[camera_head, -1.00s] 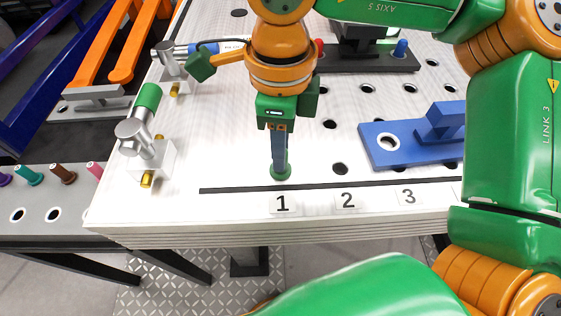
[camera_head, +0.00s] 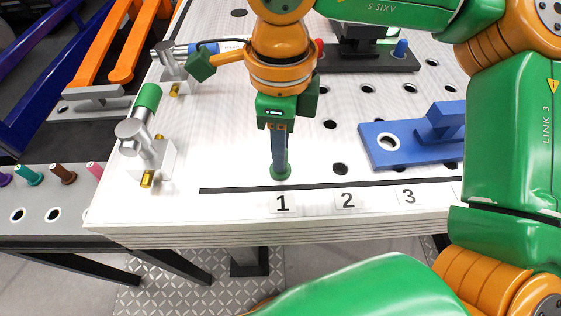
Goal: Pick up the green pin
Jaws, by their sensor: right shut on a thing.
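The green pin (camera_head: 281,172) stands upright at the hole above the label "1", near the front edge of the white table. Its round green base shows; its upper part is hidden between the fingers. My right gripper (camera_head: 278,155) points straight down from above and is shut on the pin. My left gripper is not in view.
A blue fixture (camera_head: 400,140) stands to the right. Metal clamps (camera_head: 148,150) stand at the left. A grey rail with several coloured pins (camera_head: 66,175) lies further left.

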